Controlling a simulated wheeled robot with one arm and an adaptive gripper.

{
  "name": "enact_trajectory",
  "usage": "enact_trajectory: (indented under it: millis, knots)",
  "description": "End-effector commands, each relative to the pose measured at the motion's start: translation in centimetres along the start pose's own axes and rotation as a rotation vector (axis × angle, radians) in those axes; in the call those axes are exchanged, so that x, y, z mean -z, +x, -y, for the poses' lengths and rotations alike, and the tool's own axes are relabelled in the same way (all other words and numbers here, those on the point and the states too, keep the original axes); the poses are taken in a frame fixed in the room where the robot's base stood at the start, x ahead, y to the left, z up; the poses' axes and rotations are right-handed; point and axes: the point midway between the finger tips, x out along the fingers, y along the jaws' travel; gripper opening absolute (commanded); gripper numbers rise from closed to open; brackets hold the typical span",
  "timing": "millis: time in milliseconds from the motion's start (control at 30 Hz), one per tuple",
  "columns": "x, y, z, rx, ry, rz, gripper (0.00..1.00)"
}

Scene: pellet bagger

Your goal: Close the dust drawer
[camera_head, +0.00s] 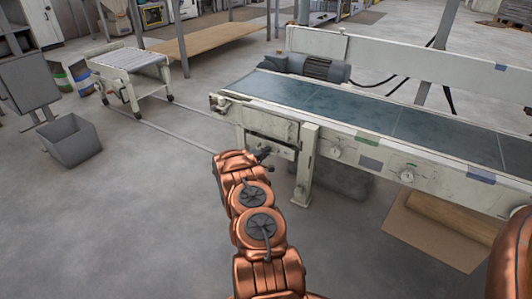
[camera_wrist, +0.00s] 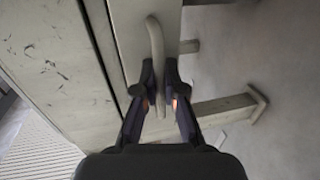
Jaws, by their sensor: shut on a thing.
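The dust drawer shows as a pale front plate (camera_wrist: 130,30) in the wrist view, with a curved bar handle (camera_wrist: 156,45) on it. A dark gap runs along the plate's left side, between it and the scuffed machine panel. My gripper (camera_wrist: 162,75) is shut on the handle, with one fingertip on each side of it. In the head view my gripper (camera_head: 263,153) is at the near end of the conveyor frame, low under its end panel. My arm hides part of the drawer there, and I cannot tell how far out it stands.
The conveyor (camera_head: 345,105) with its dark belt stretches to the right. A frame leg (camera_head: 304,165) stands just right of my gripper. A grey bin (camera_head: 70,140) and a small roller table (camera_head: 133,65) stand at the left. The floor left of my arm is clear.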

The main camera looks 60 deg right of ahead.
Motion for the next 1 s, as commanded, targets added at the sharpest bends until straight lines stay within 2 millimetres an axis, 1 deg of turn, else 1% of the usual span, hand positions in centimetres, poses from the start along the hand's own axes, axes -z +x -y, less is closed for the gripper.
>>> enact_trajectory:
  millis: [233, 367, 667, 1000]
  knots:
    - [0.6, 0.9, -0.1, 0.007, 0.009, -0.005, 0.00]
    - [0.6, 1.5, 0.1, 0.013, 0.006, -0.008, 0.00]
    - [0.3, 2.7, -0.5, 0.002, -0.003, -0.009, 0.00]
    - [0.0, 3.0, -0.6, -0.001, -0.003, -0.006, 0.00]
